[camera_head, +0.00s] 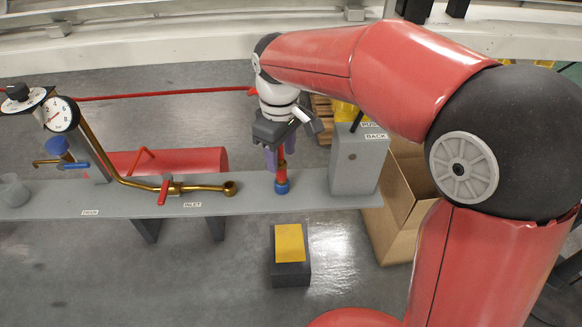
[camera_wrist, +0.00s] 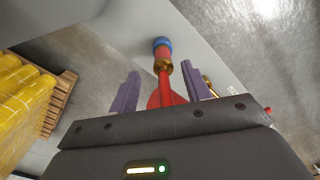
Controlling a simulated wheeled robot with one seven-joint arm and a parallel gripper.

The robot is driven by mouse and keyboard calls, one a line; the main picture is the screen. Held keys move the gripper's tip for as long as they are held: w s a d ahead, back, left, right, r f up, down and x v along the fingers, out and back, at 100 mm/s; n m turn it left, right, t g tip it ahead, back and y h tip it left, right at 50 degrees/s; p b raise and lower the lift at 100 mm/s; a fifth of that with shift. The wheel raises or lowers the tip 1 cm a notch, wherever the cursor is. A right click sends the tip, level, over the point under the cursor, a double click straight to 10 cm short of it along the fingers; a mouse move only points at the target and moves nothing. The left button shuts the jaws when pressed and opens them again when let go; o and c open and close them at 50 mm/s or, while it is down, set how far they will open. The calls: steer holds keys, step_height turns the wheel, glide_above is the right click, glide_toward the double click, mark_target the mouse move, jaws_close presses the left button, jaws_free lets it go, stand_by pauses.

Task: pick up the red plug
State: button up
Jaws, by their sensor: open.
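A red upright piece with a blue end and a brass collar, which looks like the red plug (camera_head: 281,175), stands on the grey bench (camera_head: 240,199). In the wrist view the red plug (camera_wrist: 162,54) shows its blue end at the top and a thin red stem running down toward my gripper. My gripper (camera_head: 280,156) is over it, pointing down. In the wrist view the purple fingers of my gripper (camera_wrist: 161,72) are spread, one on either side of the stem. I cannot tell whether either finger touches it. The gripper's palm hides part of the stem's near end.
A grey box (camera_head: 353,165) stands on the bench just right of the plug. A brass pipe with a red lever (camera_head: 164,190) and a gauge (camera_head: 61,114) are to the left. A cardboard box (camera_head: 402,195) and a yellow-topped block (camera_head: 290,243) are on the floor.

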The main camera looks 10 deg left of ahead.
mark_target(281, 165)
steer(key=f, duration=0.5)
steer(key=shift+s+f, duration=0.25)
steer(key=shift+f, duration=0.05)
jaws_close()
